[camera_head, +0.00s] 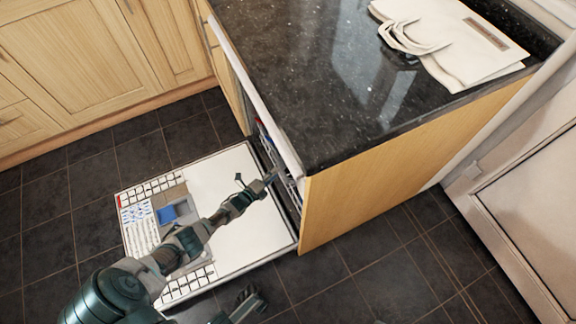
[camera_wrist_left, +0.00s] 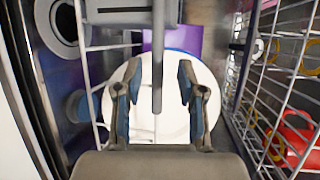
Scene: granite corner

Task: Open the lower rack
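The dishwasher's door (camera_head: 225,190) is folded down flat beside the counter. The lower rack shows in the left wrist view as wire bars (camera_wrist_left: 270,100) at the right, and only a sliver of it (camera_head: 292,178) shows in the head view. My left gripper (camera_head: 258,184) is at the dishwasher's opening. In the wrist view its fingers (camera_wrist_left: 158,75) are apart, with a grey rod (camera_wrist_left: 157,50) between them; I cannot tell whether they touch it. A white round plate-like thing (camera_wrist_left: 160,122) is behind the fingers. My right gripper (camera_head: 248,300) is low, near the door's front edge.
A dark granite counter (camera_head: 300,60) overhangs the opening, with a white bag (camera_head: 455,45) on top. Wooden cabinets (camera_head: 85,50) stand at the left. A red item (camera_wrist_left: 298,140) sits within the wires at the right. Dark tiled floor (camera_head: 350,275) is clear at the lower right.

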